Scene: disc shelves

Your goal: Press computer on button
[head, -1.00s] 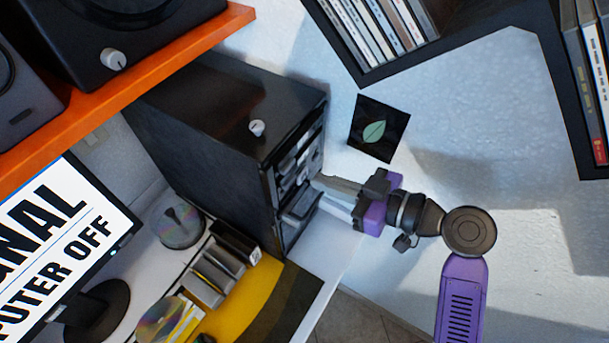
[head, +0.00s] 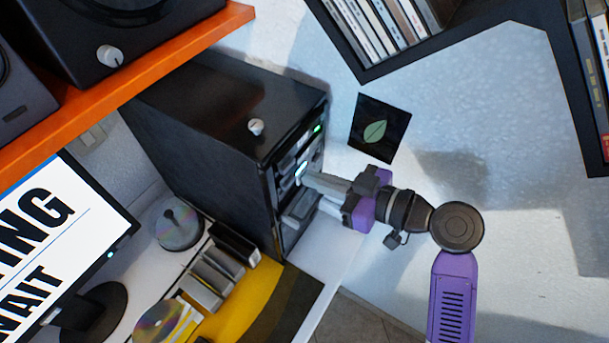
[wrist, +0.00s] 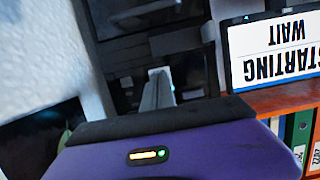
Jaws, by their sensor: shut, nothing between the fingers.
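The black computer tower (head: 200,140) stands on the white desk, its front face turned to the right in the head view. A white-lit button (head: 301,168) glows on that front, and a small green light (head: 318,128) shines above it. My gripper (head: 309,180) is shut and empty, its fingertips at the tower front right by the lit button. I cannot tell whether they touch it. In the wrist view the grey fingers (wrist: 158,90) point at the dark tower front (wrist: 150,45). The monitor (head: 75,215) shows "TING" and "WAIT"; the wrist view shows "STARTING WAIT" upside down on its screen (wrist: 278,45).
An orange shelf (head: 150,75) with speakers hangs above the tower. A dark shelf of disc cases (head: 390,35) is at the top. A disc spindle (head: 178,225) and disc cases (head: 215,275) are on the desk. A leaf picture (head: 378,128) is on the wall.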

